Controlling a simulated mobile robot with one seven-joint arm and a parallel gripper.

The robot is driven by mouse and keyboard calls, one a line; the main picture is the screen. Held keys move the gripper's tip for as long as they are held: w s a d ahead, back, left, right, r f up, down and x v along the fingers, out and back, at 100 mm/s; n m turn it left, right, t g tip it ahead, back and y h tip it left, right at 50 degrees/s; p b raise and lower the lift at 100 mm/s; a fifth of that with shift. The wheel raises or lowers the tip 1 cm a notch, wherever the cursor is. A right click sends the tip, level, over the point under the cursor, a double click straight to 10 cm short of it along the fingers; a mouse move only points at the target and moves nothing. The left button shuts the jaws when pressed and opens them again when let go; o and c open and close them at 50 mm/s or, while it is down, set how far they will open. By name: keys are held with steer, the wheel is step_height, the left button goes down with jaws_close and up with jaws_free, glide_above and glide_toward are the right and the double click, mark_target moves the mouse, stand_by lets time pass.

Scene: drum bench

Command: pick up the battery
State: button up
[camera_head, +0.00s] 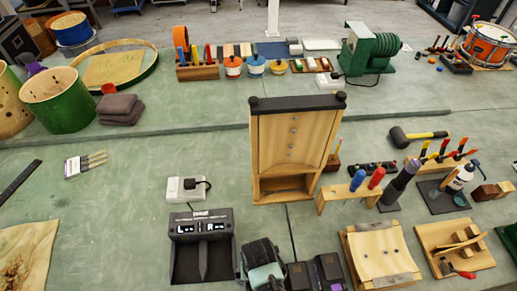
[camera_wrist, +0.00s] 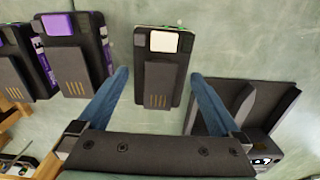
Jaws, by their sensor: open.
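In the wrist view, a black battery (camera_wrist: 160,80) with a white patch and gold contacts lies between the fingertips of my gripper (camera_wrist: 158,76). The two blue fingers are spread, with a gap on each side of the battery and no contact visible. Two more black batteries with purple patches, the nearer one (camera_wrist: 78,60) and the outer one (camera_wrist: 20,65), lie to the left. In the head view, purple-marked batteries (camera_head: 328,270) show at the bottom edge, right of a dark shape that seems to be my gripper and hides part of the bench there.
A black charger (camera_head: 202,245) with a lit display stands left of the batteries, and it shows in the wrist view (camera_wrist: 245,105) close to the right finger. A wooden stand (camera_head: 293,145) rises behind. A tool rack (camera_head: 340,195) is to the right.

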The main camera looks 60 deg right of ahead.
steer(key=shift+f, duration=0.8)
steer(key=shift+w, duration=0.1)
steer(key=c, duration=1.3)
steer(key=shift+c, duration=0.2)
steer(key=shift+r, duration=0.15)
